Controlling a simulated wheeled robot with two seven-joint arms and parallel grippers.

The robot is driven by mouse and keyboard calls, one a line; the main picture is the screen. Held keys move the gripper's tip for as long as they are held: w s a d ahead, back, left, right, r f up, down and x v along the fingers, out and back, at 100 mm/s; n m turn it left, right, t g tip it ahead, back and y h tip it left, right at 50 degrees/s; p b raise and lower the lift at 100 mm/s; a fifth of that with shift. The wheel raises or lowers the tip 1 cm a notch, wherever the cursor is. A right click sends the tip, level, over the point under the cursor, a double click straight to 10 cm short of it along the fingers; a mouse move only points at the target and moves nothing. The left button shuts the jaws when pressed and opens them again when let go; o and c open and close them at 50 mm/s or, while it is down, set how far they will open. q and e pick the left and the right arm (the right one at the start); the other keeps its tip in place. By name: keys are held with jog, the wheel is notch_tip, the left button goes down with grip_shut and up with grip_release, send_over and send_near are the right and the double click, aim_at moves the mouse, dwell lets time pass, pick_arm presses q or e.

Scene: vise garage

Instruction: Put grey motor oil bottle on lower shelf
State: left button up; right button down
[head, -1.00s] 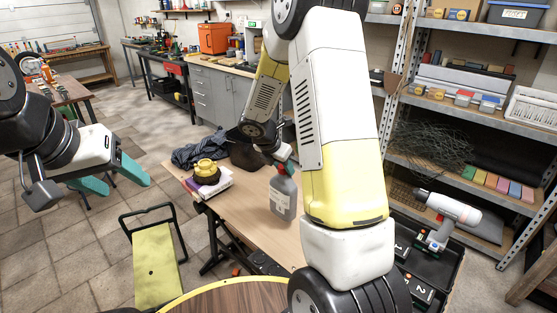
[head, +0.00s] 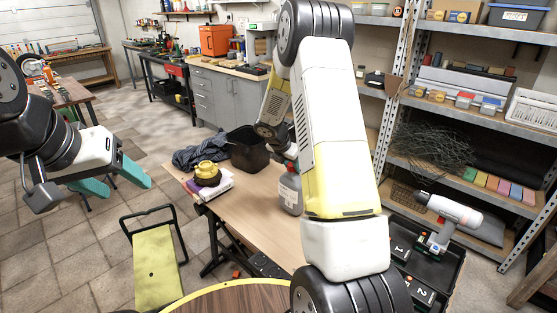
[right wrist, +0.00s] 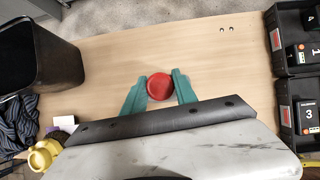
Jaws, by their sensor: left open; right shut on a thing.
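The grey motor oil bottle (head: 289,191) stands upright at the wooden table in the head view, partly hidden by my right arm. I cannot tell whether its base touches the table top. Its red cap (right wrist: 159,87) sits between the two teal fingers of my right gripper (right wrist: 160,79), which is shut on the bottle. My left gripper (head: 112,182) is open and empty, over the floor at the left. The metal shelving unit (head: 398,92) stands at the right; a lower board (head: 512,203) carries coloured boxes and dark wire.
A white drill (head: 449,209) and an open black case (head: 426,262) are in front of the shelves. The table's middle is clear.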

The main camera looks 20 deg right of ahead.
jog(key=shift+f, duration=0.4)
jog(key=c, duration=1)
grip_release()
jog(key=shift+o, duration=0.2)
